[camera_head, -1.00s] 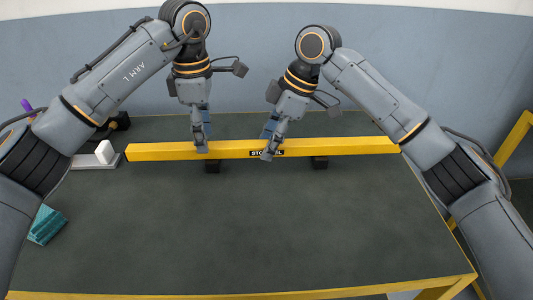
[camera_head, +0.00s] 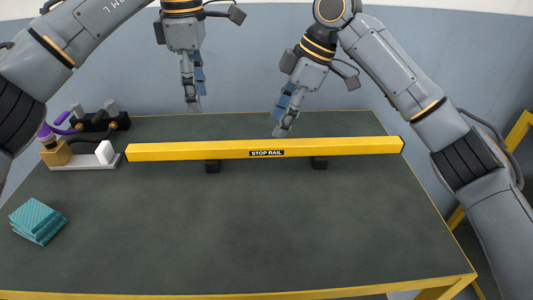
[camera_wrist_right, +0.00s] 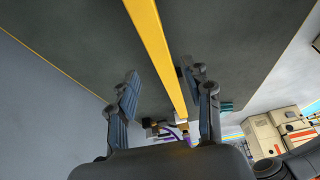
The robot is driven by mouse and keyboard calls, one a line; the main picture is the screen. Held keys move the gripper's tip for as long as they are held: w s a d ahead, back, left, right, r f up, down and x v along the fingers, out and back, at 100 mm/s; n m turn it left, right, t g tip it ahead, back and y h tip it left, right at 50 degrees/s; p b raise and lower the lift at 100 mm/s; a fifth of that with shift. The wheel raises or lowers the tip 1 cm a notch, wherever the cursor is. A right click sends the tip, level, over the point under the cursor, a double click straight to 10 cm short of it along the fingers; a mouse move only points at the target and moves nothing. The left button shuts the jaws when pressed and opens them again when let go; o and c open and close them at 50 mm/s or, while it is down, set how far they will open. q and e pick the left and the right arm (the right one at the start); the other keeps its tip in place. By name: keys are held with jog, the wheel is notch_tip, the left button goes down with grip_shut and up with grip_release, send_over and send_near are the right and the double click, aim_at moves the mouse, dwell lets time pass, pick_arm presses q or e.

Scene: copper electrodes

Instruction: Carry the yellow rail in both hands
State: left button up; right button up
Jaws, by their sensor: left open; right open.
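My left gripper (camera_head: 193,108) is open and empty, above and behind the rail's left half. My right gripper (camera_head: 281,133) is open and empty, just above and behind the rail near its label. In the right wrist view the rail (camera_wrist_right: 152,45) runs away between the open fingers of my right gripper (camera_wrist_right: 165,105), apart from them.
At the table's back left are a white stand with a white block (camera_head: 105,152), a tan block (camera_head: 56,154) and a black holder (camera_head: 95,122) with grey and purple items. The table (camera_head: 250,230) in front of the rail is clear.

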jog(key=v, duration=0.5)
jog(key=shift+d+r, duration=0.15)
jog(key=shift+r, duration=0.15)
